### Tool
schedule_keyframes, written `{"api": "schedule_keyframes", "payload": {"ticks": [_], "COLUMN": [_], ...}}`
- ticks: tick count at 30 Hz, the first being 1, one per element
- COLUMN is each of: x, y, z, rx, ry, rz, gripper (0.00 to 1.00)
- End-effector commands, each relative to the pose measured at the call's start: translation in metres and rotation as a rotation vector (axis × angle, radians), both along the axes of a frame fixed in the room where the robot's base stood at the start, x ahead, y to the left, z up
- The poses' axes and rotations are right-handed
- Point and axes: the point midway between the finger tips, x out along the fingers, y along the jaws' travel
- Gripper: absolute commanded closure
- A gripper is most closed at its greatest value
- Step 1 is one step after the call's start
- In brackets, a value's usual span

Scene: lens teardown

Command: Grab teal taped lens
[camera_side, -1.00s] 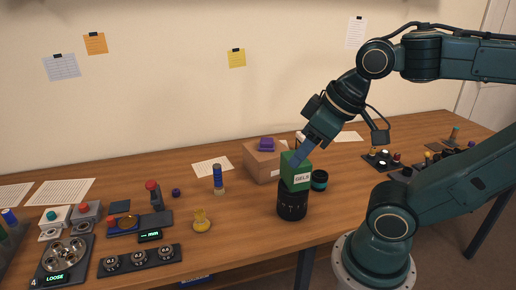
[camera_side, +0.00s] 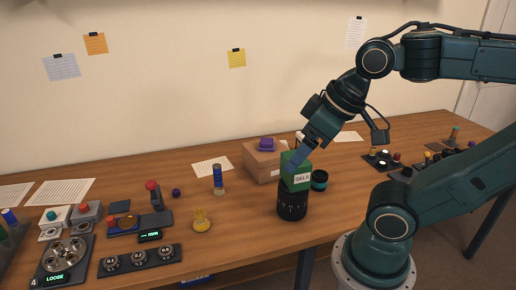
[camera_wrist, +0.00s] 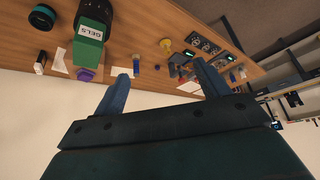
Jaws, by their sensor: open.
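The teal taped lens is a short black cylinder with a teal band (camera_side: 319,180), standing on the wooden table just right of the green GELS box. In the wrist view a dark round piece with a teal ring (camera_wrist: 42,17) shows at the upper left. My gripper (camera_side: 295,163) is open, with blue fingers that overlap the top of the green box in the side view. I cannot tell whether they touch it. In the wrist view the space between the fingers (camera_wrist: 161,71) is empty, and the teal-ringed piece lies well left of both.
A large black lens (camera_side: 292,204) stands in front, with the green GELS box (camera_side: 296,178) above it. A cardboard box (camera_side: 262,163) with a purple piece (camera_side: 267,143) is behind. A blue cylinder (camera_side: 218,179) and a yellow piece (camera_side: 202,222) stand left. Bare table lies between.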

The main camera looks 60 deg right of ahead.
Motion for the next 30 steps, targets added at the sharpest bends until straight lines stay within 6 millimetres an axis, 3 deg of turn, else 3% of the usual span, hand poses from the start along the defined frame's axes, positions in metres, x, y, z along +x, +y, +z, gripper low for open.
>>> {"api": "schedule_keyframes", "payload": {"ticks": [10, 17, 23, 30], "x": [0.002, 0.017, 0.042, 0.068], "y": [-0.002, -0.016, -0.046, -0.096], "z": [0.0, -0.001, -0.007, -0.022], "rx": [0.002, 0.019, 0.051, 0.102], "ry": [0.004, 0.041, 0.098, 0.167], "rz": [-0.012, -0.116, -0.29, -0.529], "gripper": [0.26, 0.26, 0.26, 0.26]}}
